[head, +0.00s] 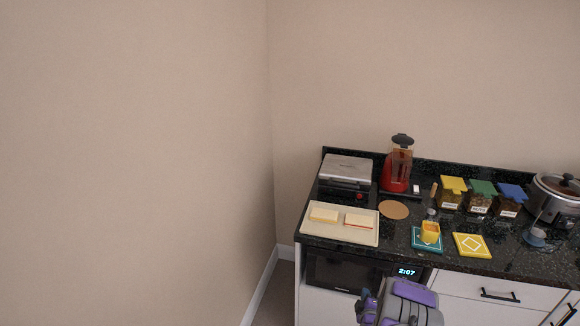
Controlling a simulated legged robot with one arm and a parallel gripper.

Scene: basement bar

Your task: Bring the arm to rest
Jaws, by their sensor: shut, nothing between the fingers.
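My gripper (400,304) shows at the bottom edge as a grey and purple block, in front of the counter's lower front. It is shut with nothing held, and apart from the things on the countertop. The lower part of my arm is cut off by the frame's edge.
The black countertop (395,238) holds a cream tray (340,237) with two blocks, a grey press (346,171), a red blender (397,166), several jars, an orange cup (430,231) on a teal tile and a slow cooker (555,199). A bare wall stands left.

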